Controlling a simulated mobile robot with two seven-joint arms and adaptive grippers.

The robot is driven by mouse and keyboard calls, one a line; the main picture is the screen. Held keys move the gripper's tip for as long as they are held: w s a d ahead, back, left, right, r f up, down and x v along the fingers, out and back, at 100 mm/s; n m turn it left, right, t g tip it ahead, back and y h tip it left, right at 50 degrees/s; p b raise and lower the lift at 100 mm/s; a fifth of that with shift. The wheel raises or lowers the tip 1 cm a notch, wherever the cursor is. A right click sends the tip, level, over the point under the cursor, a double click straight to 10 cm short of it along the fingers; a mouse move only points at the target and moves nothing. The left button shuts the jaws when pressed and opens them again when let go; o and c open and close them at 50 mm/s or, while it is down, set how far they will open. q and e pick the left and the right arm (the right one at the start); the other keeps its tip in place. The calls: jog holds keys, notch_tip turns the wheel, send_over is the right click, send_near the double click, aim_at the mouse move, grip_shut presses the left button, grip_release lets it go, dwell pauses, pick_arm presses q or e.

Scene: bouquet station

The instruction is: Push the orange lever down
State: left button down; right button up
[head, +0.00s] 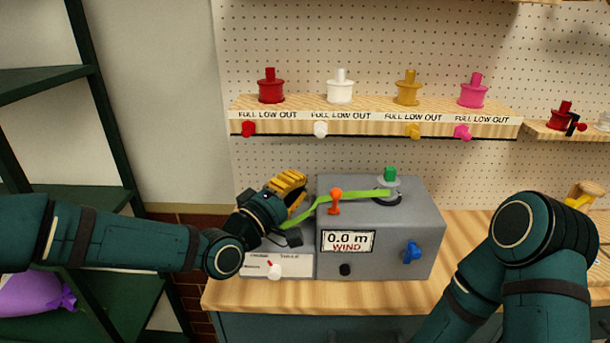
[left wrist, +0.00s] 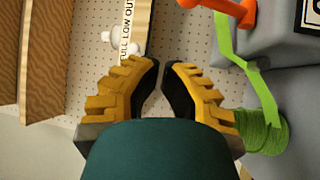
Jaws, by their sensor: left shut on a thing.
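The orange lever (head: 336,196) stands up on the grey machine (head: 385,235), its round knob on top. Part of it also shows at the top right of the left wrist view (left wrist: 240,10). My left gripper (head: 290,183) is to the left of the lever and apart from it, above the machine's left end. In the left wrist view its yellow fingers (left wrist: 162,80) are nearly together, with a narrow gap. Whatever is between them cannot be made out. A green ribbon (head: 360,194) runs past the lever toward a green roll (left wrist: 265,132) beside the fingers. My right gripper is not in view.
The machine's display (head: 347,241) reads 0.0 m WIND. A blue knob (head: 412,251) is on its front. A shelf (head: 375,117) with coloured spools hangs on the pegboard behind. My right arm is at the right. The wooden counter (head: 470,240) is bare right of the machine.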

pick_arm(q)
jog(key=s+a+f, duration=0.3)
jog(key=s, duration=0.1)
jog(key=shift+s+a+p, duration=0.15)
jog(key=shift+a+p, duration=0.15)
